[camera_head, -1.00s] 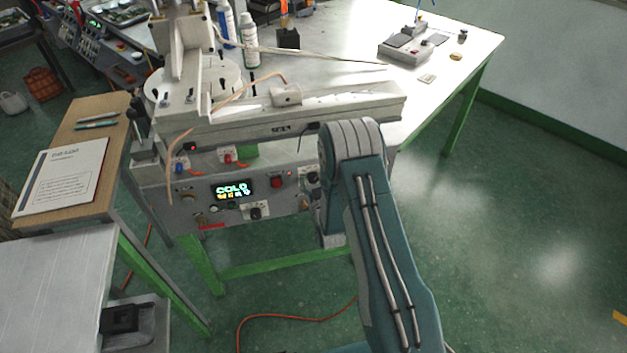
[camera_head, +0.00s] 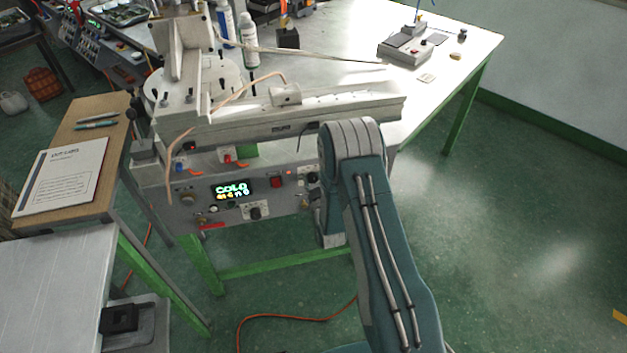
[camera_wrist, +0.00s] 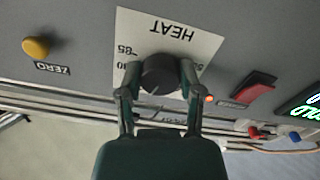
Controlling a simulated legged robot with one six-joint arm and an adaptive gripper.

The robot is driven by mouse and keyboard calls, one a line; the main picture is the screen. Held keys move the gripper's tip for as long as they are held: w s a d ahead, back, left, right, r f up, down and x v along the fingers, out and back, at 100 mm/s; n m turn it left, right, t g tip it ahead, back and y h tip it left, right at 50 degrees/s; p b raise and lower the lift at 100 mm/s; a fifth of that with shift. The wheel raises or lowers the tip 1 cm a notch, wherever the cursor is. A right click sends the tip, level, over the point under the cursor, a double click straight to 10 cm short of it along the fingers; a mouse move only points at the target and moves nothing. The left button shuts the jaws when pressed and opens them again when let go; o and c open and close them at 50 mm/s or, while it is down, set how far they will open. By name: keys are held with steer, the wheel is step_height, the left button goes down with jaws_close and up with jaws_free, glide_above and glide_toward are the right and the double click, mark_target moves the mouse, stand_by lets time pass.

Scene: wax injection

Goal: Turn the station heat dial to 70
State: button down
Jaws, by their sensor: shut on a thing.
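The heat dial is a dark round knob (camera_wrist: 159,75) on a white plate marked HEAT, seen upside down in the wrist view. My gripper (camera_wrist: 158,92) is shut on the knob, one finger on each side. In the head view the heat dial (camera_head: 312,178) shows at the right end of the station panel (camera_head: 200,200), beside my arm. The gripper is mostly hidden there. The lit display (camera_head: 232,188) reads COLD, with small coloured characters below.
A red switch (camera_wrist: 247,93) and a small orange light (camera_wrist: 209,99) sit right of the dial in the wrist view. A yellow ZERO button (camera_wrist: 37,47) is at the left. In the head view another black knob (camera_head: 255,213) sits low on the panel.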

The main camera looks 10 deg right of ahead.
steer(key=shift+c, duration=1.3)
jaws_free()
steer(key=shift+a, duration=0.1)
steer(key=s, duration=1.2)
steer(key=shift+w, duration=0.1)
